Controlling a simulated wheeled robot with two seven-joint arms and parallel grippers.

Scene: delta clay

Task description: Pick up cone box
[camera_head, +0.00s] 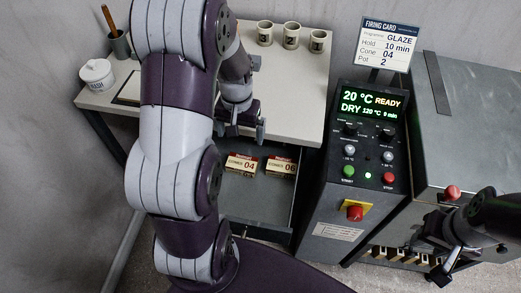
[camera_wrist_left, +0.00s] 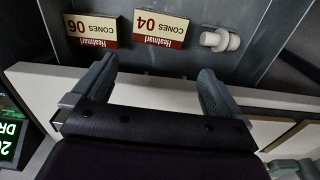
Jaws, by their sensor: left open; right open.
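Two cream-and-red cone boxes lie side by side in an open grey drawer (camera_head: 236,192) under the table. The cones 04 box (camera_head: 242,163) is on the left in the head view, and the cones 06 box (camera_head: 281,167) is on the right. In the left wrist view the 04 box (camera_wrist_left: 160,29) is nearly between the finger directions, with the 06 box (camera_wrist_left: 91,31) to its left. My left gripper (camera_head: 242,130) is open and empty, above the table's front edge and apart from the boxes. My right gripper (camera_head: 447,268) is open at the lower right, far from the drawer.
The firing card (camera_head: 386,44) reads Glaze, Cone 04, Pot 2. Several cups, including one (camera_head: 291,36), stand on the table (camera_head: 305,100). A control panel (camera_head: 362,150) stands right of the drawer. A pale cylindrical object (camera_wrist_left: 220,40) lies beside the 04 box in the wrist view.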

